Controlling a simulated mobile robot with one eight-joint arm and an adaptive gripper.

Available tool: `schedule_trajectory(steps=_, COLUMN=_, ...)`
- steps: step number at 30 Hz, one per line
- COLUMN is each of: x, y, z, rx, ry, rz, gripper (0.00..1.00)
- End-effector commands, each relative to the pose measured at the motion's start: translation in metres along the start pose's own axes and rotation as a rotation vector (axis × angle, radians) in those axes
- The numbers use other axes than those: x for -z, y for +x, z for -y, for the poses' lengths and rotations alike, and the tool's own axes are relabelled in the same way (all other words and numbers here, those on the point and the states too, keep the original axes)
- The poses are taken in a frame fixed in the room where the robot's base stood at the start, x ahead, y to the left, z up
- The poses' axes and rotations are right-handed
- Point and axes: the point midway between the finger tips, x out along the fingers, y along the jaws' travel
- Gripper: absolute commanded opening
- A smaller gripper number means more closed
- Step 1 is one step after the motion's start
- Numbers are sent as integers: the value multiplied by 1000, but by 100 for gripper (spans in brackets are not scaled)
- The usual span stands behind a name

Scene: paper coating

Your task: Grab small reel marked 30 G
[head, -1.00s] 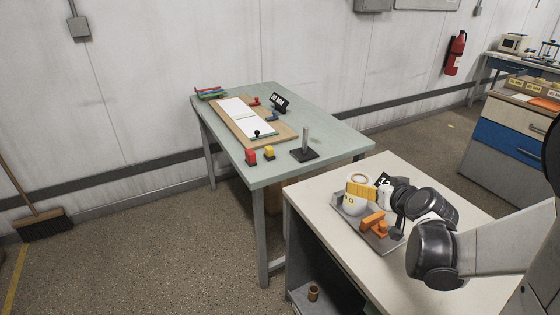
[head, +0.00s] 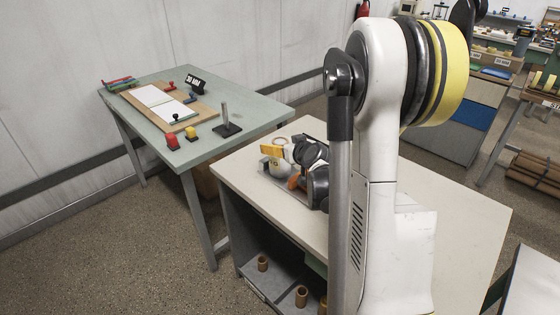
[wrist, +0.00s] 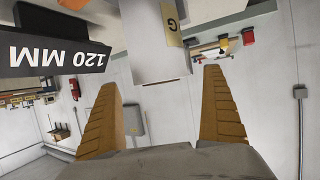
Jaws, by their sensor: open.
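My gripper (wrist: 160,80) is open, with its two yellow-brown fingers apart in the wrist view. A pale piece (wrist: 140,40) with a yellow label (wrist: 172,22) ending in "G" shows between and beyond the fingers; the number is cut off. In the head view my gripper (head: 270,150) is low over the near cream table. A white reel (head: 281,165) with a small yellow label sits right below the fingers, partly hidden by them. I cannot tell whether the fingers touch it or what number it bears.
A black "120 MM" sign (wrist: 55,57) is close beside the fingers, upside down in the wrist view. An orange item (head: 295,181) is next to the white reel. The green table (head: 255,100) stands behind left. Brown cores (head: 301,296) are on the lower shelf.

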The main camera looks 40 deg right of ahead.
Motion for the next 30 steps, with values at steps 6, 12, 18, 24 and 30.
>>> schedule_trajectory(steps=6, x=-2, y=26, z=0, rx=-1, ry=0, rz=-1, gripper=97)
schedule_trajectory(steps=12, x=-1, y=25, z=0, rx=-1, ry=0, rz=-1, gripper=88)
schedule_trajectory(steps=18, x=-1, y=25, z=0, rx=-1, ry=0, rz=-1, gripper=29)
schedule_trajectory(steps=24, x=-1, y=25, z=0, rx=-1, ry=0, rz=-1, gripper=28)
schedule_trajectory(steps=30, x=8, y=22, z=0, rx=-1, ry=0, rz=-1, gripper=28)
